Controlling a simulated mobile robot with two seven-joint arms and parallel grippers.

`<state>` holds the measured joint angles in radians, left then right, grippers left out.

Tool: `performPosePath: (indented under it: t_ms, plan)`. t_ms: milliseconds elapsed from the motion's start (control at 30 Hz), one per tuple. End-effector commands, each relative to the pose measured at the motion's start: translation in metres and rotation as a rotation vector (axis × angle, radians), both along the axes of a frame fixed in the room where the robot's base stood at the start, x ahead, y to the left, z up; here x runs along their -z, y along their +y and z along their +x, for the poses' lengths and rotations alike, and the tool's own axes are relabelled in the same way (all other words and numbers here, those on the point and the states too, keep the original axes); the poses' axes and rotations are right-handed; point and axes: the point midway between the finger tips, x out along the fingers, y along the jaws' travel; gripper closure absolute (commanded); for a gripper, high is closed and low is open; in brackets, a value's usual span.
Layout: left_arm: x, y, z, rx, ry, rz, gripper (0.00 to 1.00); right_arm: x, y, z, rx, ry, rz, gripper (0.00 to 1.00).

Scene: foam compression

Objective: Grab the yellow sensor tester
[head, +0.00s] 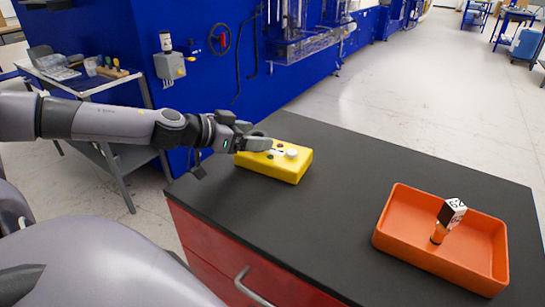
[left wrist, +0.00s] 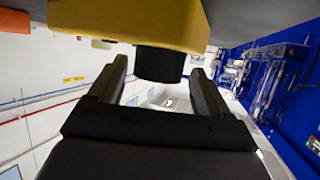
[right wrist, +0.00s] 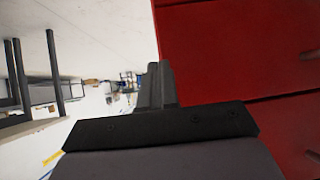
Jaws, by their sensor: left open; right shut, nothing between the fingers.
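The yellow sensor tester (head: 285,168) lies on the black counter top, near its left back edge. It has a white round part and dark spots on top. In the left wrist view the tester (left wrist: 130,22) fills the top, and a black round part (left wrist: 158,64) sticks out from it between the fingertips. My left gripper (head: 271,146) is open at the tester's upper left side, with a gap on both sides of the black part. My right gripper (right wrist: 160,80) is shut and empty beside the red drawer fronts; the head view does not show it.
The counter between tester and tray is clear. A grey cart (head: 110,85) stands at left by the blue wall.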

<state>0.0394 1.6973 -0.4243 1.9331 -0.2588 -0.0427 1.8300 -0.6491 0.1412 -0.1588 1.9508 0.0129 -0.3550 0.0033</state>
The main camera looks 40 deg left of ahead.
Motion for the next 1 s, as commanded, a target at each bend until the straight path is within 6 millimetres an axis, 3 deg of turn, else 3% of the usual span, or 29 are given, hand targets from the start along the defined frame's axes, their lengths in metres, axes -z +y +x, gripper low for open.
performPosePath:
  t_ms: [400, 933, 967, 1000]
  plan:
    - [0.009, -0.003, 0.011, 0.0, 0.002, 0.003, 0.22, 0.019, 0.002, 0.001, 0.001, -0.001, 0.007, 1.0]
    - [0.007, -0.008, 0.017, 0.005, -0.001, -0.001, 0.22, 0.021, 0.004, 0.002, -0.001, 0.001, 0.011, 1.0]
    - [0.007, -0.008, 0.017, 0.005, -0.001, -0.001, 0.29, 0.021, 0.004, 0.002, -0.001, 0.001, 0.011, 1.0]
    - [0.007, -0.008, 0.017, 0.005, 0.0, -0.001, 0.42, 0.022, 0.004, 0.002, -0.001, 0.001, 0.011, 1.0]
